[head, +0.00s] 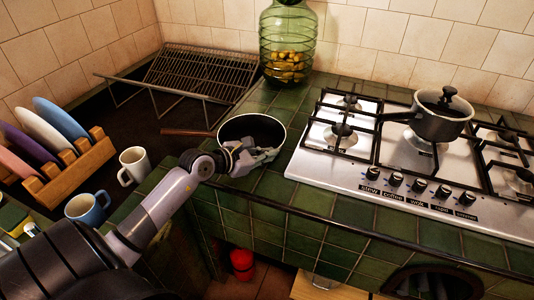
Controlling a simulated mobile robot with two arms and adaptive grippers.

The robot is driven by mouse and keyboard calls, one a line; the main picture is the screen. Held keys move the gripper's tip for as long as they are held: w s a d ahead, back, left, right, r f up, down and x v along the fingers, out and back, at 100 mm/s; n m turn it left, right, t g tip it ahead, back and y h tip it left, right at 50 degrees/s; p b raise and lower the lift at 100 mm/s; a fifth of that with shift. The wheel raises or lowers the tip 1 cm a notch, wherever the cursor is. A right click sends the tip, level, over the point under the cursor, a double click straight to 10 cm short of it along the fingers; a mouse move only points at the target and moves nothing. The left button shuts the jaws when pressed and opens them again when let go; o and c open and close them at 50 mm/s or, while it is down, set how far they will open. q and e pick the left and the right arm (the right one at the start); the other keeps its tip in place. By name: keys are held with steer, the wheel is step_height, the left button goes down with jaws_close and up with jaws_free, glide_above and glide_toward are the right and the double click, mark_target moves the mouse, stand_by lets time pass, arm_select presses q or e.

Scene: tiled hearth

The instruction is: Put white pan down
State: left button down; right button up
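A pan (251,130) with a pale rim, a dark inside and a brown handle pointing left is at the counter's inner corner, left of the hob. It looks level, on or just above the green tiles. My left gripper (262,157) is at the pan's near side, its fingers close to or against the wall. The gripper hides part of that wall, and I cannot tell whether the fingers grip it. My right gripper is not in view.
A gas hob (410,152) bears a grey lidded pot (440,118). A green glass jar (287,45) and a wire rack (205,72) stand behind. A white mug (134,165), blue mug (88,209) and wooden plate rack (72,176) are left. Green tiles (275,187) in front are clear.

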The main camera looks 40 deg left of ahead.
arm_select(q)
steer(key=c, duration=2.2)
jaws_free()
steer(key=o, duration=0.4)
steer(key=shift+s, duration=0.1)
steer(key=b+v, duration=0.1)
steer(key=v, duration=1.1)
